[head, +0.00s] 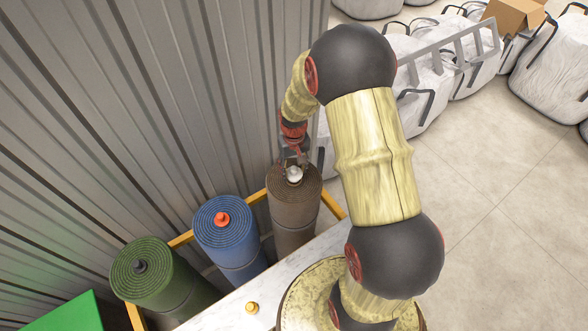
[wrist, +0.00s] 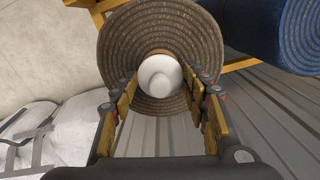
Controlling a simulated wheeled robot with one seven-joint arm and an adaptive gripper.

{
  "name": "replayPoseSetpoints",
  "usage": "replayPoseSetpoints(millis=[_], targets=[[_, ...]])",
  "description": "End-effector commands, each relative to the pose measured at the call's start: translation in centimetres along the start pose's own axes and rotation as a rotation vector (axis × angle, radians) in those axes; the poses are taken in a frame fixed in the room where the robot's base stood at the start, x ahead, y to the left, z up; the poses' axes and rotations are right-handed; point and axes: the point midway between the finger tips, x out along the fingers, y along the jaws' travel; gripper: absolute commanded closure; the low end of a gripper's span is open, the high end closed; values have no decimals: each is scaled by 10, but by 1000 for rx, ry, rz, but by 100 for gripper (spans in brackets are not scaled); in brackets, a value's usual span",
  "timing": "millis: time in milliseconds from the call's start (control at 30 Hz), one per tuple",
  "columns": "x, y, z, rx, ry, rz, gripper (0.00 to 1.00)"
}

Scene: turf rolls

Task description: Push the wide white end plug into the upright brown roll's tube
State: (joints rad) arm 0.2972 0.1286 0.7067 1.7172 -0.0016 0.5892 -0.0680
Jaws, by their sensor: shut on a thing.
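The brown roll (head: 293,215) stands upright at the right end of a row of rolls, and its coiled end fills the top of the wrist view (wrist: 120,50). The wide white end plug (head: 294,175) is at the centre of that end, over the tube mouth; it also shows in the wrist view (wrist: 158,77). My gripper (head: 294,166) is above the roll, shut on the plug, with one finger on either side of it (wrist: 162,88). The plug hides the tube's opening, so I cannot tell how deep it sits.
A blue roll (head: 228,240) with a red plug (head: 222,218) and a green roll (head: 165,285) with a dark plug (head: 139,267) stand to the left. A yellow plug (head: 252,308) is on the pale bench (head: 215,315). A corrugated wall (head: 150,120) rises behind.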

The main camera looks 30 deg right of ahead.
Motion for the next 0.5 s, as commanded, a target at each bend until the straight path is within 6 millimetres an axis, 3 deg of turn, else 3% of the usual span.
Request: replayPoseSetpoints(millis=[500], targets=[[13, 0, 0, 0, 0, 0, 80]])
